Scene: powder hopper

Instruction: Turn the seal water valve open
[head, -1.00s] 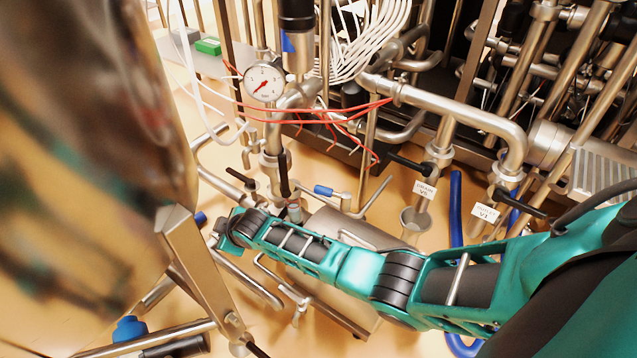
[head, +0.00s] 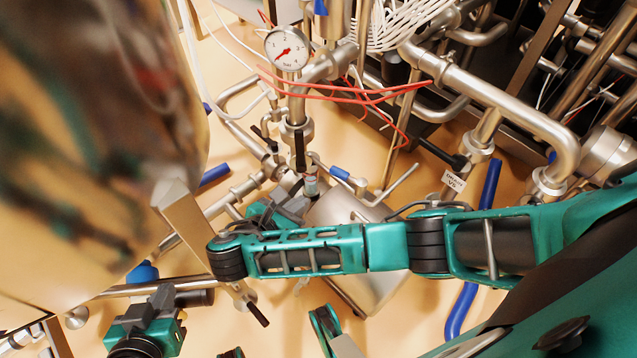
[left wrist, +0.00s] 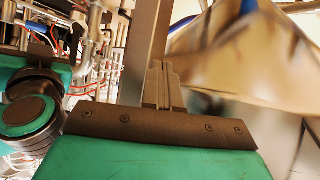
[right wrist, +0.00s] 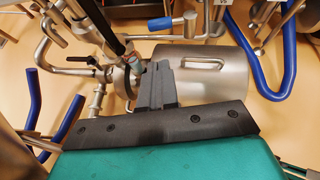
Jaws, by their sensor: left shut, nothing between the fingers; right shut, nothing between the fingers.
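No label for the seal water valve is readable. A small valve with a blue lever (head: 341,174) sits on the pipework below the gauge; the blue lever also shows in the right wrist view (right wrist: 162,23). A black lever (head: 300,150) stands upright just left of it. My right gripper (head: 296,198) is partly hidden behind my right arm, beside the fitting under these levers. In the right wrist view its shut fingers (right wrist: 155,78) are empty, close to that fitting; contact cannot be told. My left gripper (head: 164,296) is low at the left; its fingers (left wrist: 163,85) are shut and empty.
A pressure gauge (head: 287,48) stands above the valves, with red wires (head: 350,94) across the pipes. A steel cylinder (right wrist: 200,72) lies behind my right fingers. A large blurred metal body (head: 90,130) fills the left.

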